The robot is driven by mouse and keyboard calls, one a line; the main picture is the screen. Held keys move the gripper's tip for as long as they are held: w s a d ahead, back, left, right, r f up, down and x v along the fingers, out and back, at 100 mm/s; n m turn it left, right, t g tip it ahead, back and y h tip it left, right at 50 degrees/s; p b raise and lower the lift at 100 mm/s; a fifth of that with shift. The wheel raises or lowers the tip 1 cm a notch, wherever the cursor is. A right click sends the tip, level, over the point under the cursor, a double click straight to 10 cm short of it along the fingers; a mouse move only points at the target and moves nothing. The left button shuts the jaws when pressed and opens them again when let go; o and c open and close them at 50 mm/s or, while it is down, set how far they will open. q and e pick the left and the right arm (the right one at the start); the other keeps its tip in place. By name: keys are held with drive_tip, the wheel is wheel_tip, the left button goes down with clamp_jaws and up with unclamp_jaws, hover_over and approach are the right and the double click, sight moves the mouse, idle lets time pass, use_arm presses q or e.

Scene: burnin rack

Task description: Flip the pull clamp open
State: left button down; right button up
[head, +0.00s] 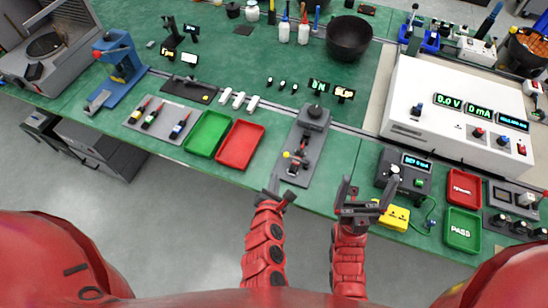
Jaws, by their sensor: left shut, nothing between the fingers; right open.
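What looks like the pull clamp (296,160) is a small dark mechanism with red and yellow parts. It sits on a long grey base plate (292,179) near the table's front edge; a round dark knob (316,112) stands at the plate's far end. The clamp is too small to tell its exact lever position. My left gripper (276,188) is shut and empty, just in front of and left of the plate's near end, apart from the clamp. My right gripper (366,190) is open and empty at the table's front edge, right of the plate.
A red tray (240,146) and a green tray (208,133) lie left of the plate. A dark meter box (404,171) and a yellow block (396,218) stand near my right gripper. A white instrument (445,110) stands behind. Green table (338,165) shows bare right of the plate.

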sight(280, 172)
use_arm(q)
drive_tip(key=shift+s+d+f+n, duration=0.3)
drive_tip(key=shift+s+d+f, duration=0.05)
drive_tip(key=shift+d+f, duration=0.05)
drive_tip(key=shift+w+f+b, duration=0.35)
drive_tip(key=shift+w+b, duration=0.1)
drive_tip(key=shift+b, duration=0.05)
drive_tip(key=b+x, duration=0.1)
drive_tip(key=x, duration=0.3)
drive_tip(key=shift+r, duration=0.1)
drive_tip(key=x, duration=0.3)
drive_tip(key=shift+w+d+p, duration=0.15)
drive_tip(key=shift+w+p, duration=0.1)
drive_tip(key=shift+p, duration=0.1)
drive_tip(key=shift+w+f, duration=0.55)
drive_tip(key=shift+w, duration=0.05)
